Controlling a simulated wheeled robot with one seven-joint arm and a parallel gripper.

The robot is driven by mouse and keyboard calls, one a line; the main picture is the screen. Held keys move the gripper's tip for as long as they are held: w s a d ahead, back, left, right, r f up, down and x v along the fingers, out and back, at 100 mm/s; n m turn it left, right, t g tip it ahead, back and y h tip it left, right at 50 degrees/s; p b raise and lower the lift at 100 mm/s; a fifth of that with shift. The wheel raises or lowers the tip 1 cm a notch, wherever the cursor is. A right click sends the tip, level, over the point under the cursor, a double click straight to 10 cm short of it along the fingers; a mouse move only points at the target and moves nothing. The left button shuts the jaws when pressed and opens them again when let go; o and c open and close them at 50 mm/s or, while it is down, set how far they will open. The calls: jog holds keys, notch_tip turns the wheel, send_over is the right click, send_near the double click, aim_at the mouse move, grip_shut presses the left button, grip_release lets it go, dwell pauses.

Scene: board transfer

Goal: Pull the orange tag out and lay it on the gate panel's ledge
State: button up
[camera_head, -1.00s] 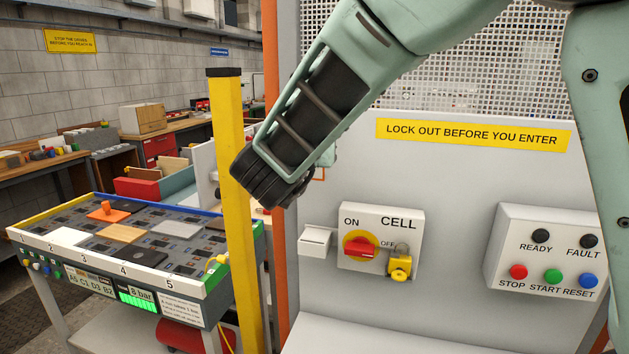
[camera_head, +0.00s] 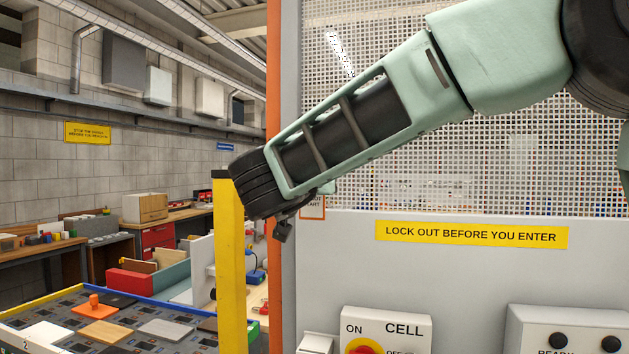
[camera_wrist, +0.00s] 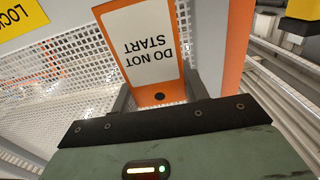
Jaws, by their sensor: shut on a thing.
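The orange tag (camera_wrist: 150,45) has a white face reading "DO NOT START", upside down in the wrist view. My gripper (camera_wrist: 160,92) is shut on its end with the dark hole, one finger on each side. In the head view only a corner of the tag (camera_head: 313,207) shows past my arm, in front of the gate panel (camera_head: 350,255); my fingers are hidden there. I cannot tell from these views whether the tag touches anything else. The gate panel's ledge is not clearly in view.
The CELL switch box (camera_head: 387,330) and a small white box-like piece (camera_head: 316,345) are on the panel, cut off by the lower edge. A yellow post (camera_head: 231,265) stands left of the orange gate frame (camera_head: 274,150). A board table (camera_head: 100,325) lies at lower left.

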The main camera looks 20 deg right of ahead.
jog(key=shift+r+p, duration=0.95)
jog(key=shift+r, duration=0.05)
jog(key=shift+r+p, duration=1.05)
jog(key=shift+s+a, duration=0.1)
jog(key=shift+p+v, duration=0.4)
jog(key=shift+v, duration=2.45)
